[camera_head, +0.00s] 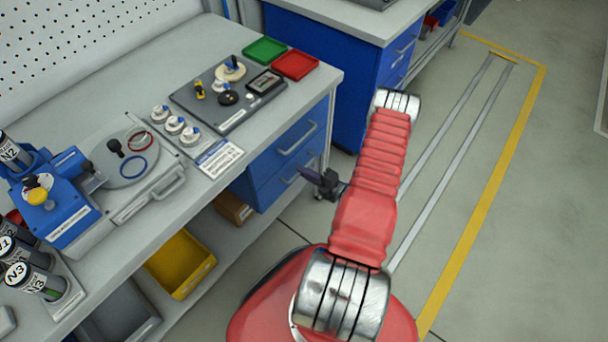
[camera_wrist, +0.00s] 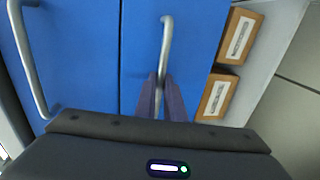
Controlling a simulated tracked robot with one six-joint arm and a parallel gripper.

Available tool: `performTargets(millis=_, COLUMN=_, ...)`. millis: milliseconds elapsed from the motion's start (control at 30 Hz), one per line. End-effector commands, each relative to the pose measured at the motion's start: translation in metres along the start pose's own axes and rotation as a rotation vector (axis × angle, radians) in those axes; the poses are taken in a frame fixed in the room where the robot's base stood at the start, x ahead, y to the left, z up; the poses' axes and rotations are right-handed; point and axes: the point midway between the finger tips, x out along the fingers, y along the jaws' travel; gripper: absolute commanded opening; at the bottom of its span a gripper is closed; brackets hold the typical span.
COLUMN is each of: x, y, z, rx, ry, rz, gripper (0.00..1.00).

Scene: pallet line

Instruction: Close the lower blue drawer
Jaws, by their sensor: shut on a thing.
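The lower blue drawer (camera_head: 262,190) is under the workbench, below the upper blue drawer (camera_head: 285,142). In the wrist view the lower drawer's front (camera_wrist: 190,60) is right of the seam, with its metal handle (camera_wrist: 166,38) running up the picture. My gripper (camera_wrist: 161,82) is shut on this handle, with one finger on each side. In the head view my gripper (camera_head: 312,176) is at the lower drawer's front, partly hidden by my arm. The lower front looks close to level with the upper one; I cannot tell whether a small gap remains behind it.
Brown boxes (camera_head: 233,208) sit on the shelf beside the drawers, with a yellow bin (camera_head: 181,262) further left. The workbench top (camera_head: 90,262) holds trays and fixtures. Another blue cabinet (camera_head: 318,60) stands behind. Clear floor (camera_head: 490,250) lies to the right.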

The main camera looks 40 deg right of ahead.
Motion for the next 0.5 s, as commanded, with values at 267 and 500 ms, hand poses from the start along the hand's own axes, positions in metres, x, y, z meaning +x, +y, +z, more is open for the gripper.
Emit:
performTargets(millis=267, x=0.0015, y=-0.0015, z=0.0001, rx=-0.002, ry=0.003, rz=-0.005, gripper=0.13)
performTargets(millis=500, x=-0.0001, y=-0.0007, z=0.0011, rx=-0.001, ry=0.0, rz=-0.002, gripper=0.27)
